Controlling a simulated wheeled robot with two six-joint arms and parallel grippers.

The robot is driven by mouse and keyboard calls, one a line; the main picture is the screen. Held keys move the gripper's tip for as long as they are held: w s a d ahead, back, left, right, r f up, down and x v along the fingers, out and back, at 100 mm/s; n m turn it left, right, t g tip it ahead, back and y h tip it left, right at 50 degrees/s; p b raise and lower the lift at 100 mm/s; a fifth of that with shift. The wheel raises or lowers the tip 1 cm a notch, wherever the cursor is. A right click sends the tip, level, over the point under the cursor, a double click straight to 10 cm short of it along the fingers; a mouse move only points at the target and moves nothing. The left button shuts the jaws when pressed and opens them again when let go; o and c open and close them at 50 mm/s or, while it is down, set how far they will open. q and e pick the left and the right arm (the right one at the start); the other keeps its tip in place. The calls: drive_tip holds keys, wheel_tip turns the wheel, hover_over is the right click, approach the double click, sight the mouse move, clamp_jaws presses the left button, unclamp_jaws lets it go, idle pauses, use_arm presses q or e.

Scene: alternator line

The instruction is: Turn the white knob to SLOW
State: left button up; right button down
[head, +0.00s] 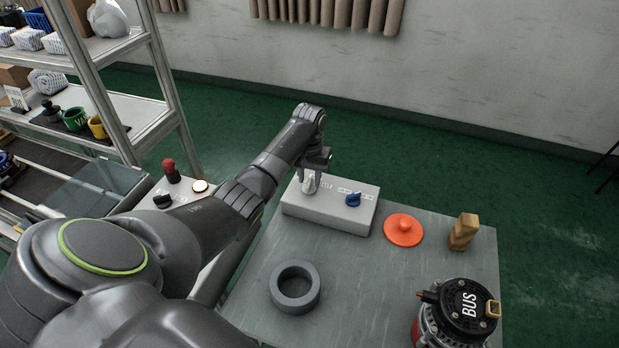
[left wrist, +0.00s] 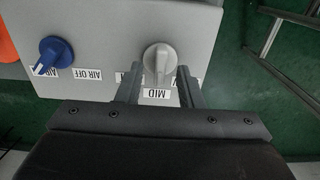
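The white knob (head: 309,184) is on the left part of a light grey control box (head: 325,212) on the table. In the left wrist view the white knob (left wrist: 160,58) has its bar pointing at the MID label (left wrist: 157,94). Labels on either side of MID are mostly hidden by the fingers, so I cannot read them. My left gripper (head: 317,163) is above the box at the knob. Its fingers (left wrist: 158,80) are open, one on each side of the knob's bar, with gaps visible. My right gripper is in neither view.
A blue knob (head: 353,199) with AIR labels is beside the white one. A shelf (head: 135,115) is at left.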

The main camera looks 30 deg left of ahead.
use_arm(q)
drive_tip(key=shift+f, duration=0.45)
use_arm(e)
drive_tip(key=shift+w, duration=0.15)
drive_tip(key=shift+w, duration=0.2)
use_arm(q)
clamp_jaws()
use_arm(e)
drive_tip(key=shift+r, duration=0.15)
